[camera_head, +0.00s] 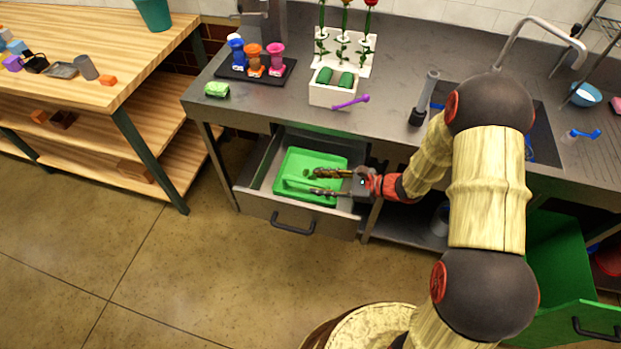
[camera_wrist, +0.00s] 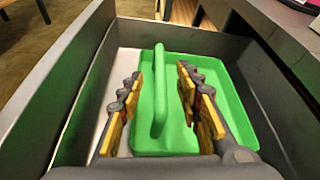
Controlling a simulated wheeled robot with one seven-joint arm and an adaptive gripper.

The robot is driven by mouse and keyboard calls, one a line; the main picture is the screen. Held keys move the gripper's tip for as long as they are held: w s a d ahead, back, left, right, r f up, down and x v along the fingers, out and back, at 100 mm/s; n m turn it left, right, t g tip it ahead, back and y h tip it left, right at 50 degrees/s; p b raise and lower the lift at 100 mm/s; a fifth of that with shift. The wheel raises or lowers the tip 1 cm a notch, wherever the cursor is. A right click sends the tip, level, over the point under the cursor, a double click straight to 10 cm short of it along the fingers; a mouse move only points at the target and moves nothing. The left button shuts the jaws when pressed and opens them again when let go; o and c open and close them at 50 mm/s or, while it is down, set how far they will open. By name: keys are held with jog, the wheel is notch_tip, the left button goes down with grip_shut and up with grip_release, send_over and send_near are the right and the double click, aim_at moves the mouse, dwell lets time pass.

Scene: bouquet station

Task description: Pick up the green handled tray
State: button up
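The green handled tray (camera_head: 292,162) lies in an open grey drawer under the counter. In the wrist view, the tray (camera_wrist: 228,88) shows its upright green handle (camera_wrist: 160,90) running lengthwise between my fingers. My gripper (camera_head: 322,182) reaches into the drawer over the tray from the right. In the wrist view, my gripper (camera_wrist: 155,95) is open, with one finger on each side of the handle and a visible gap to both. The left finger is just outside the tray's left edge; the right finger is over the tray's inside.
The drawer's front wall (camera_head: 280,208) with a dark handle stands close to the tray. The counter above holds a white box (camera_head: 330,92), a black tray (camera_head: 258,68) with colored items, a sink and a tap (camera_head: 540,25). A wooden shelf table (camera_head: 135,50) stands left.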

aim_at(312, 183)
jog(key=b+x, duration=0.1)
jog(key=x, duration=0.1)
jog(key=b+x, duration=0.1)
jog(key=x, duration=0.2)
jog(key=shift+f, duration=0.45)
jog(key=shift+w+a+f+b, duration=0.1)
jog(key=shift+w+a+b, duration=0.2)
jog(key=shift+a, duration=0.2)
jog(key=shift+c, duration=0.9)
grip_shut()
